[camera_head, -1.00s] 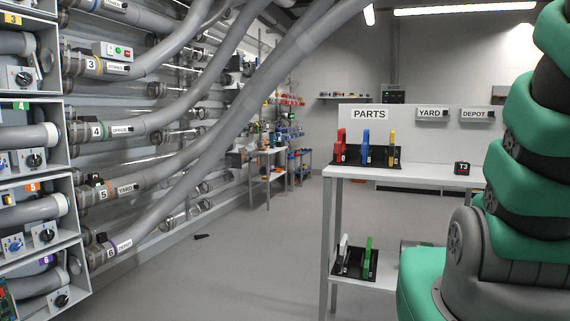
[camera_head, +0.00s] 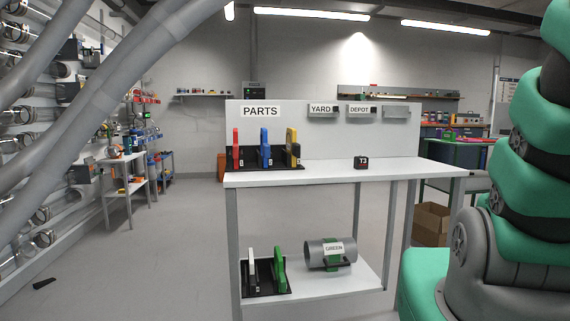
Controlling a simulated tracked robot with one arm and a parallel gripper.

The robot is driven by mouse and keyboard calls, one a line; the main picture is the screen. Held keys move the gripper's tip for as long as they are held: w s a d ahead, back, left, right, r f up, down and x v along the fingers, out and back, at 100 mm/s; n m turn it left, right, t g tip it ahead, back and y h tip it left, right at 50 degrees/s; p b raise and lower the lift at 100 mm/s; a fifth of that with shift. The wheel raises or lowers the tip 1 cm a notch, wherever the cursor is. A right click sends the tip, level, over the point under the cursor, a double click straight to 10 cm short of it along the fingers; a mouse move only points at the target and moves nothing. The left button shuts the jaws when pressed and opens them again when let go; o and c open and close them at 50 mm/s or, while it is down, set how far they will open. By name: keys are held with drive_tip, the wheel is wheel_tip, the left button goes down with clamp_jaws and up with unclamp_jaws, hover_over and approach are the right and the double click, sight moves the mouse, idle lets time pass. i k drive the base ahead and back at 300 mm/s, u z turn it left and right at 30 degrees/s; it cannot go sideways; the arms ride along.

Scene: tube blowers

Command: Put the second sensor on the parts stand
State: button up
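The parts stand (camera_head: 330,176) is a white two-level table with a back panel marked PARTS, in the middle of the view. A small black box marked T3 (camera_head: 361,162) sits on its top, right of the middle. I cannot tell whether it is a sensor. Labels YARD (camera_head: 320,109) and DEPOT (camera_head: 359,109) are on the back panel, with small dark pieces beside them and a blank grey plate (camera_head: 396,111) to their right. I see no thing that is clearly marked as a sensor. My gripper is out of view; only my green and grey arm shows at the right.
A black rack (camera_head: 270,166) with red, blue and yellow parts stands on the top. The lower shelf bears a rack (camera_head: 262,291) with white and green parts and a grey tube marked GREEN (camera_head: 318,253). Large grey pipes (camera_head: 110,95) fill the left. The floor (camera_head: 150,265) between is mostly clear.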

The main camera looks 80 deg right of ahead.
sight(410, 166)
drive_tip(key=z, duration=0.05)
drive_tip(key=k, duration=2.45)
drive_tip(key=z, duration=2.3)
drive_tip(key=i, duration=1)
